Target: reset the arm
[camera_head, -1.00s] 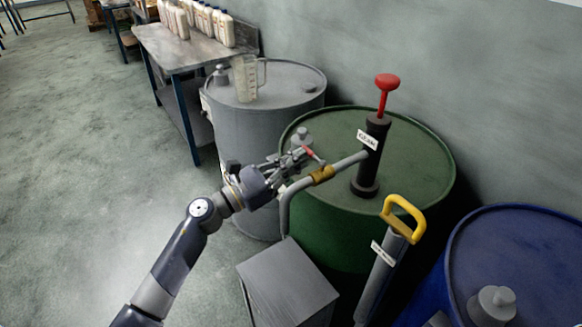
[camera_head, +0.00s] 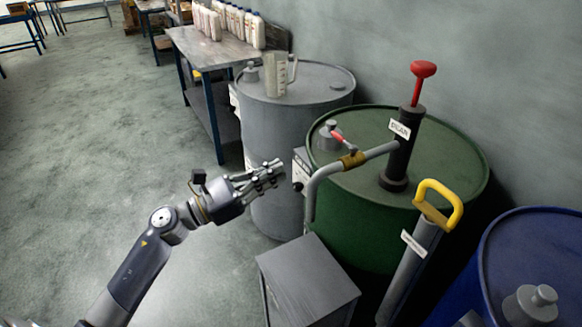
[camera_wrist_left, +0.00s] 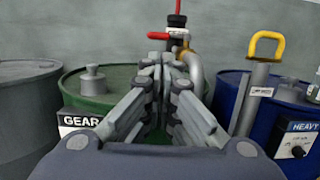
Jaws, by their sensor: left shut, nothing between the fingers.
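My left arm comes in from the lower left in the head view. Its gripper (camera_head: 272,172) is shut and empty, in the air left of the green drum (camera_head: 455,165) and in front of the grey drum. In the left wrist view the gripper (camera_wrist_left: 168,62) points toward the green drum, which bears a "GEAR" label (camera_wrist_left: 80,122). The black pump (camera_head: 402,150) with a red handle (camera_head: 423,69) stands on the green drum. Its curved pipe (camera_head: 325,182) with a red valve lever (camera_head: 339,137) hangs over the drum's left rim, apart from my fingers. My right gripper is not seen.
A grey box (camera_head: 308,275) stands below the pipe. A grey drum (camera_head: 270,125) carries a clear measuring jug (camera_head: 276,75). A yellow-handled pump (camera_head: 438,204) and a blue drum (camera_head: 530,250) are at right. A table (camera_head: 222,47) with several bottles is behind. The floor at left is clear.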

